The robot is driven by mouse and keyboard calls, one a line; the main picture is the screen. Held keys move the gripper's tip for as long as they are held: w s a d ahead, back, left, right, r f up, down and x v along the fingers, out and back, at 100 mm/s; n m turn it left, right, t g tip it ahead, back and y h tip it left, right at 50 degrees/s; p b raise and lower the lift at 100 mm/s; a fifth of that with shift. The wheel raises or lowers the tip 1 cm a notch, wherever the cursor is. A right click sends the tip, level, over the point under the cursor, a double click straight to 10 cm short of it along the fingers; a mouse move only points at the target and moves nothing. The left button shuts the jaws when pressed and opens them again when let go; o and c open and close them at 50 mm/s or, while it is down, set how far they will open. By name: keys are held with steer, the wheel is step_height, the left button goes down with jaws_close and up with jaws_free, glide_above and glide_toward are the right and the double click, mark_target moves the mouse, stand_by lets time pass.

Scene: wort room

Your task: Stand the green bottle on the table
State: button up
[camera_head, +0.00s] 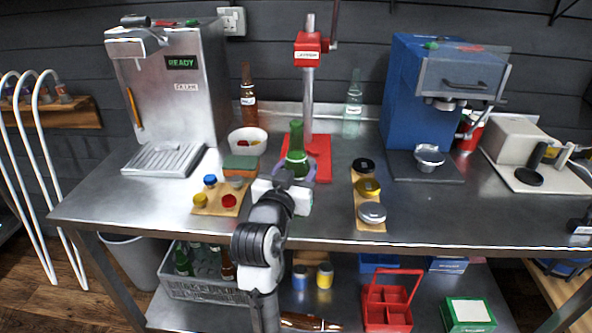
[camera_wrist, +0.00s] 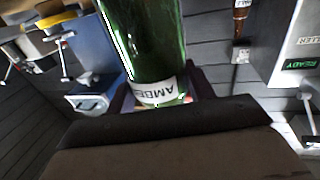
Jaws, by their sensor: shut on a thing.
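The green bottle (camera_head: 297,140) is upright, neck up, in front of the red stand in the middle of the metal table (camera_head: 330,212).
The red capper stand (camera_head: 322,160) is right behind the bottle. A board with colored caps (camera_head: 218,196) lies left, a board with round lids (camera_head: 369,188) right. A white bowl (camera_head: 248,141) and a sponge (camera_head: 241,164) are close on the left. Table is bare near the front edge.

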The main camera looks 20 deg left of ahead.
steer(key=shift+f, duration=0.1)
steer(key=o, duration=1.4)
steer(key=s+p, duration=0.3)
steer(key=s, duration=0.1)
steer(key=s+p, duration=0.3)
steer(key=s, duration=0.1)
steer(key=s+p, duration=0.3)
steer(key=s, duration=0.1)
steer(key=shift+d+p, duration=0.35)
steer(key=shift+p, duration=0.05)
